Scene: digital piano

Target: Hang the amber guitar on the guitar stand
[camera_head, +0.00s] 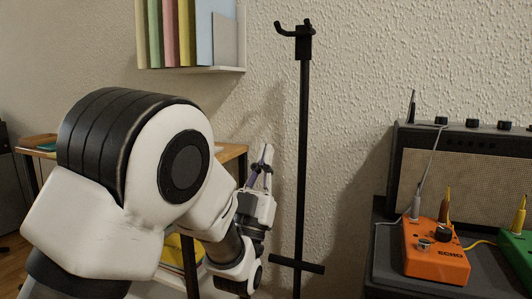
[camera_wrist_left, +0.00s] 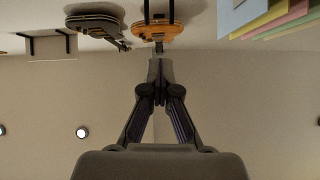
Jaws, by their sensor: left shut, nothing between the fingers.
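The guitar stand (camera_head: 303,150) is a black upright pole in front of the wall. It has a forked hook (camera_head: 295,29) at its top and a short crossbar (camera_head: 297,264) low down. The hook is empty. My left gripper (camera_head: 267,150) is left of the pole, below the hook, pointing up. In the left wrist view my left gripper (camera_wrist_left: 160,66) is shut with nothing in it. The amber guitar (camera_wrist_left: 152,33) shows beyond the fingertips at the top edge of that view, partly cut off and apart from the gripper. My right gripper is not in view.
An amplifier (camera_head: 460,165) stands right of the pole, with an orange echo pedal (camera_head: 435,255) and a green pedal (camera_head: 517,262) in front. A shelf with books (camera_head: 190,35) is on the wall. A dark guitar (camera_wrist_left: 93,27) shows left of the amber one.

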